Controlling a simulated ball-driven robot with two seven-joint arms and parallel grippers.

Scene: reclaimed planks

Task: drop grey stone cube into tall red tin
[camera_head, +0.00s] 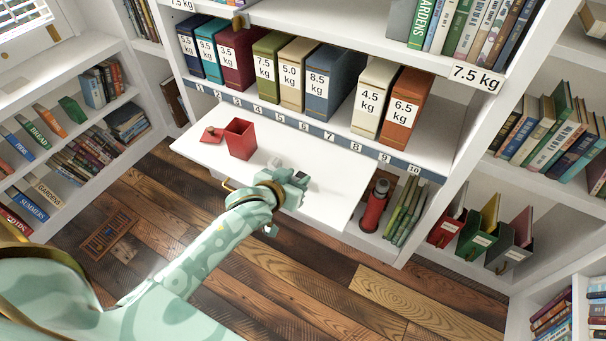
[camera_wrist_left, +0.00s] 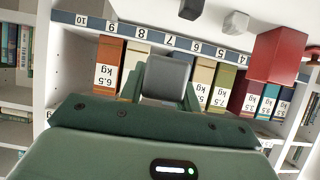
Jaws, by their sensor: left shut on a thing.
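The tall red tin (camera_head: 240,141) stands open-topped and upright on the white pull-out board (camera_head: 330,192); it also shows at the right of the left wrist view (camera_wrist_left: 277,56). My left gripper (camera_head: 297,183) is over the board, right of the tin. In the left wrist view it is shut on a dark grey cube (camera_wrist_left: 168,78), held between the fingers. In the head view the gripper mostly hides that cube. A light grey cube (camera_wrist_left: 235,22) and another dark cube (camera_wrist_left: 191,8) show beyond the gripper in the wrist view. My right gripper is not in view.
A red lid (camera_head: 211,134) lies left of the tin. A shelf with labelled, numbered binders (camera_head: 330,84) stands behind and above the board. The board's front left part is clear.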

